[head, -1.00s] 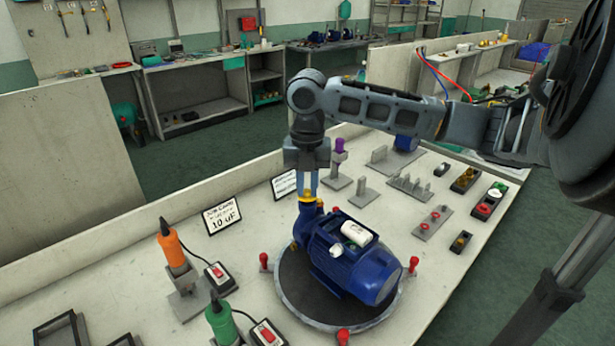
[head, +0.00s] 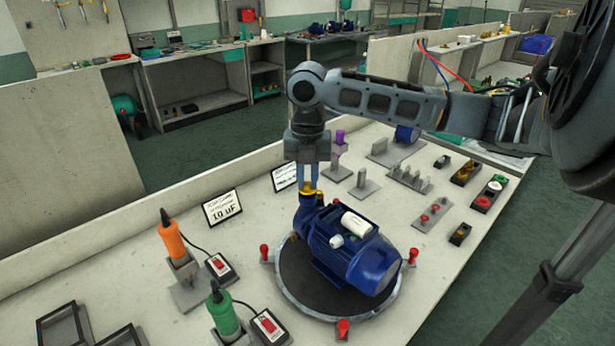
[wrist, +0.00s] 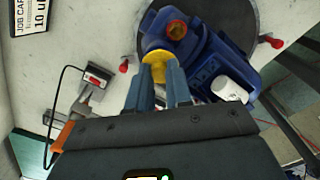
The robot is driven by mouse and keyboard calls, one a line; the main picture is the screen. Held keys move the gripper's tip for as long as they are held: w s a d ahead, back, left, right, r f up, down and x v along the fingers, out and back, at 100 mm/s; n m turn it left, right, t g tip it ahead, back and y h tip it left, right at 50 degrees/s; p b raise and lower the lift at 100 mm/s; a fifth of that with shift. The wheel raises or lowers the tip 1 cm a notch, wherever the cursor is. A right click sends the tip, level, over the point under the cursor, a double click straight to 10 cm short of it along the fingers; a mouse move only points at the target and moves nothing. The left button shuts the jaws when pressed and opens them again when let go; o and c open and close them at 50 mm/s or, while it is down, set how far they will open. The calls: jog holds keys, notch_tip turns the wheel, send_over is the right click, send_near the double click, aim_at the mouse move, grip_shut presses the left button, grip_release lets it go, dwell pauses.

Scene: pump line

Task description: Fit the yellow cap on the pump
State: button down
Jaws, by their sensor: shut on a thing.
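The yellow cap (head: 311,189) is held between the fingertips of my gripper (head: 311,180), which points down. The blue pump (head: 352,252) lies on a dark round turntable (head: 297,282). In the head view the cap is at the top of the pump's upright neck at its left end. In the wrist view the cap (wrist: 157,57) overlaps the edge of the blue pump body, beside an orange-red round part (wrist: 176,29). My fingers partly hide the cap, and I cannot tell whether it is seated or just above the neck.
Red knobs (head: 343,328) ring the turntable. An orange-handled tool (head: 172,238) and a green-handled tool (head: 222,312) stand at left by switch boxes (head: 220,267). A job card (head: 222,207) stands behind. Grey fixtures (head: 408,178) and small parts trays (head: 466,173) fill the back right.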

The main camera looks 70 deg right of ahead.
jog(key=shift+f, duration=0.45)
dwell(0.9)
jog(key=c, duration=1)
grip_release()
jog(key=shift+o, duration=0.2)
jog(key=shift+r, duration=3)
notch_tip(320, 180, up, 8)
jog(key=shift+f, duration=0.15)
